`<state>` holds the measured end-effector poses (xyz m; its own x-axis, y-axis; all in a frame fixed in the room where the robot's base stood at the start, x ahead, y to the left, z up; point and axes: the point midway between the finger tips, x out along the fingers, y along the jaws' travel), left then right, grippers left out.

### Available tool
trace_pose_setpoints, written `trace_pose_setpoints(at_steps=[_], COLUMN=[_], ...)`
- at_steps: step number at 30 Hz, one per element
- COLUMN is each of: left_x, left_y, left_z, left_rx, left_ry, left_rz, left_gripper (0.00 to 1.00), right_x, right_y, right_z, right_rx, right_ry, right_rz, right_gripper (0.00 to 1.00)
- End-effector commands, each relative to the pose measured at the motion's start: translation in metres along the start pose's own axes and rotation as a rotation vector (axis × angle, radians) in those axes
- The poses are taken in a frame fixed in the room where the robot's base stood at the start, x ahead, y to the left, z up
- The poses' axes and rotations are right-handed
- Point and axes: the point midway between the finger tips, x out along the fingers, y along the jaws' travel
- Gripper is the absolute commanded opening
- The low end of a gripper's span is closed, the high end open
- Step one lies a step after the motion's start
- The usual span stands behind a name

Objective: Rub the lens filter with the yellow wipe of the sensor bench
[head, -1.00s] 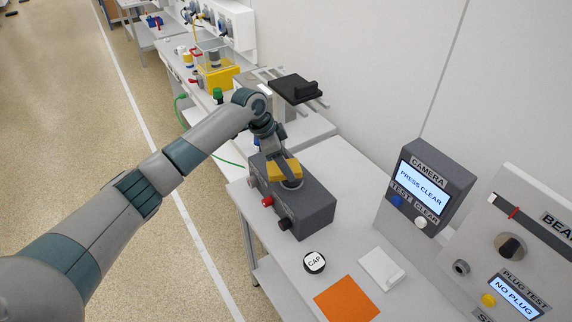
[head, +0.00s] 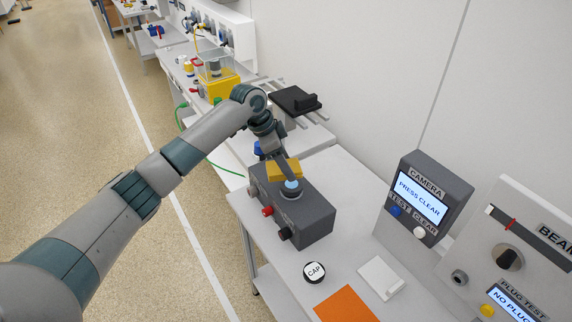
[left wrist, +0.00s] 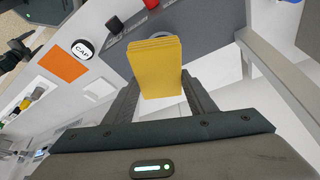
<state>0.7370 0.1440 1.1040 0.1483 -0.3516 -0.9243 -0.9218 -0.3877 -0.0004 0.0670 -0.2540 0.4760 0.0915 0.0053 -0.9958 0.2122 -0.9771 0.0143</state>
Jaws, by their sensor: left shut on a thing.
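My left gripper (head: 281,158) is shut on the yellow wipe (head: 277,172), a thick folded block that also fills the jaws in the left wrist view (left wrist: 155,65). The lens filter (head: 292,184) is a pale blue round glass in a dark ring on top of the dark grey camera box (head: 310,215). The wipe is at the filter's far left side, and the blue glass shows. I cannot tell whether the wipe touches it. In the left wrist view the wipe hides most of the ring.
A white CAP disc (head: 314,272), an orange sheet (head: 345,305) and a white pad (head: 380,277) lie on the bench in front. The camera panel (head: 430,195) reads PRESS CLEAR. A red knob (head: 267,211) and a black knob (head: 285,233) stick out of the box.

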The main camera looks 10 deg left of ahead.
Motion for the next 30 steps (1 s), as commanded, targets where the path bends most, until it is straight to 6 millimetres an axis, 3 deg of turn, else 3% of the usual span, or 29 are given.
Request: trace_pose_setpoints(at_steps=[12, 30], left_x=[-0.025, -0.026], left_y=[0.000, 0.000], left_z=[-0.011, -0.011], left_rx=[0.001, 0.000], left_ry=[0.002, 0.001], left_rz=[-0.001, -0.001], left_gripper=[0.33, 0.33], right_x=[0.000, 0.000], right_y=[0.000, 0.003], right_z=[0.000, 0.001], right_rx=[0.000, -0.001], right_ry=[0.000, -0.001], right_rz=[0.000, 0.003], right_gripper=[0.69, 0.69])
